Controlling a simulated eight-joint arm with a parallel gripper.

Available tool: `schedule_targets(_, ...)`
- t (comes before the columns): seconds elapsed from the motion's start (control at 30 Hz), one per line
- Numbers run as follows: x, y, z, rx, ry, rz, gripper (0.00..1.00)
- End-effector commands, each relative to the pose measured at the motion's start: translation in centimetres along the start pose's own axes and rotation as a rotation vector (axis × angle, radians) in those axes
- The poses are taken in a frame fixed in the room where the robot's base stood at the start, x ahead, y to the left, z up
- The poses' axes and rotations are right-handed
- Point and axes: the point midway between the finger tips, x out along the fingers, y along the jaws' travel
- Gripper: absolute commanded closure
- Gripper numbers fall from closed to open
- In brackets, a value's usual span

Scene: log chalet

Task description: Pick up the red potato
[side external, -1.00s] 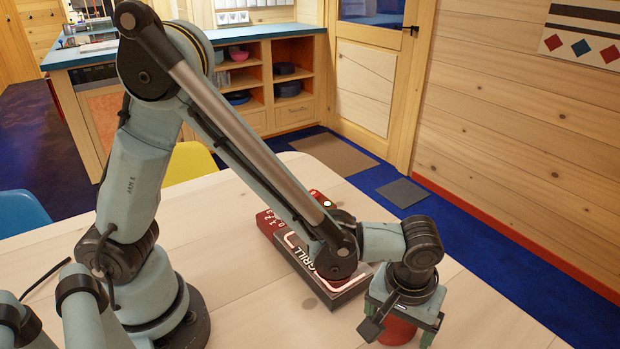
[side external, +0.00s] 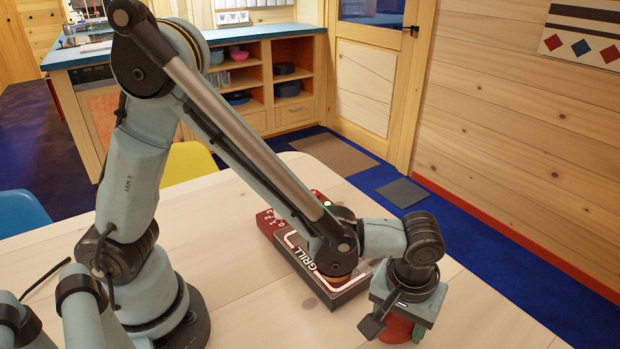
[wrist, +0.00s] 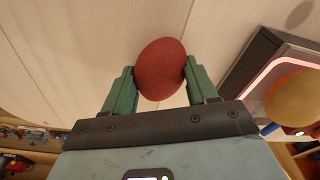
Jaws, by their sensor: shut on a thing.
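The red potato (wrist: 161,69) is a smooth, dark red oval. In the wrist view it sits between the two green fingers of my gripper (wrist: 159,78), which touch it on both sides. In the side external view the red potato (side external: 396,330) shows low under my gripper (side external: 402,322), partly covered by the fingers and wrist. My gripper is shut on it. I cannot tell whether the potato is clear of the table.
A grill (side external: 350,292) with dark sides and a red control end lies left of my gripper, partly behind my arm. A yellow-orange round thing (wrist: 293,98) is at the grill in the wrist view. The pale wooden table (side external: 250,310) has free room in front.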

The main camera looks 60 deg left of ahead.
Motion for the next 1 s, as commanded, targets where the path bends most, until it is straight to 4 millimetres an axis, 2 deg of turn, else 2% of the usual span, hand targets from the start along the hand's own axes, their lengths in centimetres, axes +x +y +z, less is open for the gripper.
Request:
schedule_targets(0.27,-3.4,0.0,-0.4,0.000,0.000,0.000,0.74)
schedule_targets(0.5,-7.2,0.3,4.5,0.008,0.000,0.000,0.74)
schedule_targets(0.7,-9.9,0.6,8.0,0.006,0.000,0.001,0.74)
schedule_targets(0.9,-11.4,0.7,9.7,-0.004,0.000,0.000,0.74)
schedule_targets(1.0,-11.9,0.2,9.4,-0.069,-0.002,-0.008,0.74)
